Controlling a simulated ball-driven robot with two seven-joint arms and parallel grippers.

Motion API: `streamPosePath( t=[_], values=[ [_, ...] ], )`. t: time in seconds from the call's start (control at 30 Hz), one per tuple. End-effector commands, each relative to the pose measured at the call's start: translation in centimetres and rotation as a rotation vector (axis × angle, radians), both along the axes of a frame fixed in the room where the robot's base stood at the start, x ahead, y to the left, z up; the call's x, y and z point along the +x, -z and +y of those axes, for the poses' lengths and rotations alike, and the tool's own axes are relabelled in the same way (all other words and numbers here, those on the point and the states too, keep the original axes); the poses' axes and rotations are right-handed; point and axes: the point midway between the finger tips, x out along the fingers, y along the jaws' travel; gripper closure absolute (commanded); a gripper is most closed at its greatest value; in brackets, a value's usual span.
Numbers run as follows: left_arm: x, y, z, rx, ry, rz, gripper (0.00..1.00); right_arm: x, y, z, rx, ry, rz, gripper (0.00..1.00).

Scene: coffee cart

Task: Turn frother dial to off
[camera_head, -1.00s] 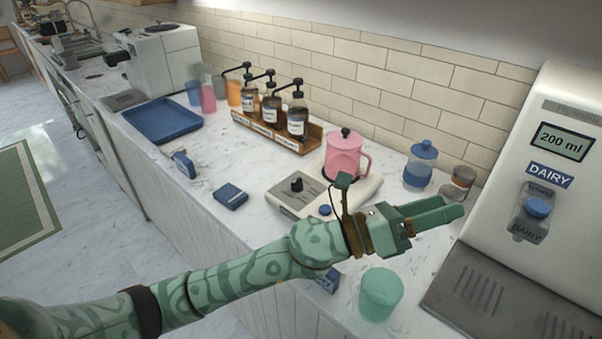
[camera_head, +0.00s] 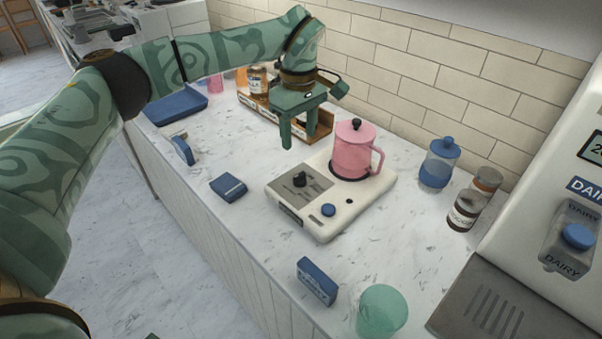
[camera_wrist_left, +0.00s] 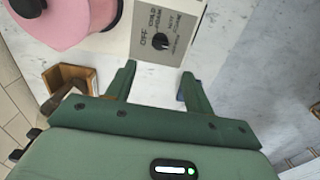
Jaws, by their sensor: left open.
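The frother (camera_head: 335,225) is a pale base on the counter with a pink lidded pitcher (camera_head: 352,150) on it. Its black dial (camera_head: 300,180) sits on a grey panel at the base's left end. In the left wrist view the dial (camera_wrist_left: 160,41) has printed labels around it, one reading OFF; I cannot tell which label it points at. My left gripper (camera_head: 299,142) points down, open and empty, above and behind the dial, apart from it. Its fingers (camera_wrist_left: 157,78) straddle empty space below the panel in the wrist view. My right gripper is not in view.
A blue knob (camera_head: 328,210) is on the frother's front. Behind my gripper is a wooden rack (camera_head: 324,122) with bottles.

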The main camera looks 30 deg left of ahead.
Motion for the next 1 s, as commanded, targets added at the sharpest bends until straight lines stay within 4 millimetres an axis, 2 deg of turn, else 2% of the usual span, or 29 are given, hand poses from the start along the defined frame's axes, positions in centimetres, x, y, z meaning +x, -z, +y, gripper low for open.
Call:
streamPosePath(
  t=[0.03,0.2,0.43,0.6,0.9,1.0],
  values=[
    [-0.1,2.0,0.0,-0.001,0.000,0.007,0.47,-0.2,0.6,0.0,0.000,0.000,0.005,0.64],
    [-0.1,6.4,-0.1,-0.003,0.000,0.007,0.47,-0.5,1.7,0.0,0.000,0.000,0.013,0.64],
    [-0.1,10.6,-0.1,-0.002,0.002,0.003,0.47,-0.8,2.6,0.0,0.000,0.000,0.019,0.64],
    [0.0,11.8,-0.1,-0.003,0.001,0.001,0.47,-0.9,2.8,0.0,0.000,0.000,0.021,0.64],
    [0.0,11.9,-0.1,-0.002,0.001,0.000,0.47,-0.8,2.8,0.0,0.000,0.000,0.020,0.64],
    [0.0,11.9,-0.1,-0.002,0.001,0.000,0.75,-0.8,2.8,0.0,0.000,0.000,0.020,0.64]
  ],
)
